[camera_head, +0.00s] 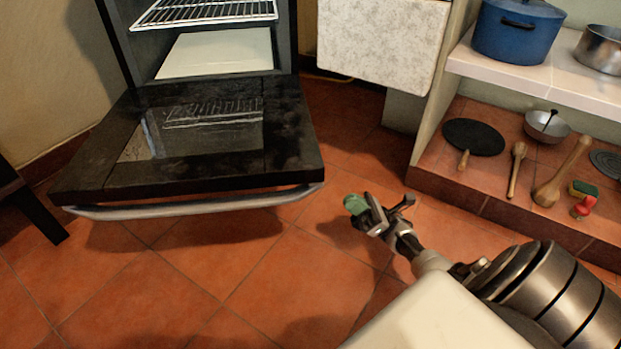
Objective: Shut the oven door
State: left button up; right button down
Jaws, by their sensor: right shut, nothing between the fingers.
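The black oven door (205,140) hangs folded down, roughly level, in front of the open oven (285,45). A silver bar handle (195,206) runs along its front edge. A wire rack (205,10) shows inside the oven, and its reflection shows in the door's glass. My right gripper (357,207), with green on its fingertips, is shut and empty. It appears to the right of the door's front right corner, apart from the handle, over the tiled floor. My left gripper is out of view.
At right, a shelf unit (492,62) holds a blue pot (517,28) and a metal pan (602,48). Its lower ledge holds a dark skillet (473,137) and wooden utensils (563,173). A dark leg (38,215) stands at left. Tiled floor (185,290) before the door is clear.

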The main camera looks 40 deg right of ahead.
jog(key=s+d+r+b+x, duration=0.1)
jog(key=r+b+x, duration=0.1)
jog(key=x, duration=1)
jog(key=shift+w+d+r, duration=0.2)
jog(key=shift+r, duration=0.1)
